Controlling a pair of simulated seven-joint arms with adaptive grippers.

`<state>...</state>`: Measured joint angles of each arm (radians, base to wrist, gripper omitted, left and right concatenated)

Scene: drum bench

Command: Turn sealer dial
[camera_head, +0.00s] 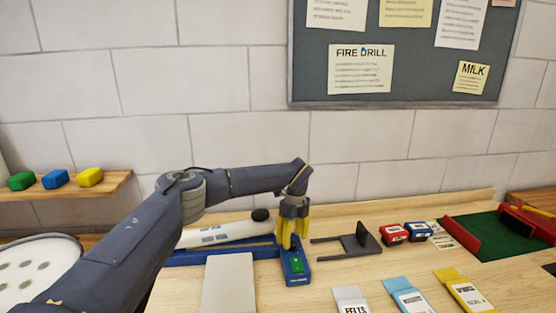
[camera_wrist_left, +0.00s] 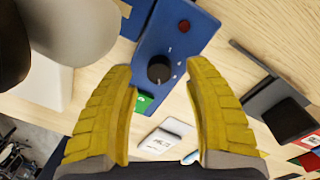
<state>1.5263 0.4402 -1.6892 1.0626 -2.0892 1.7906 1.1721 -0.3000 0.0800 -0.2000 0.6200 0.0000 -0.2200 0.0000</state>
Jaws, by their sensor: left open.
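The blue sealer (camera_head: 295,268) stands on the wooden bench in the head view, with a green panel on its near part. In the left wrist view the sealer (camera_wrist_left: 185,25) shows a black dial (camera_wrist_left: 159,69) with small white marks beside it and a dark red round part. My left gripper (camera_head: 292,236) has yellow fingers and points down over the sealer. In the left wrist view the left gripper (camera_wrist_left: 165,90) is open, its fingers on either side of the dial and apart from it. The dial is hidden behind the fingers in the head view. My right gripper is not in view.
A white long-bodied device (camera_head: 215,234) lies left of the sealer, and a pale board (camera_head: 228,285) in front of it. A dark grey stand (camera_head: 350,248) is close on the right. Red and blue boxes, a green tray (camera_head: 490,237) and several packets lie farther right.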

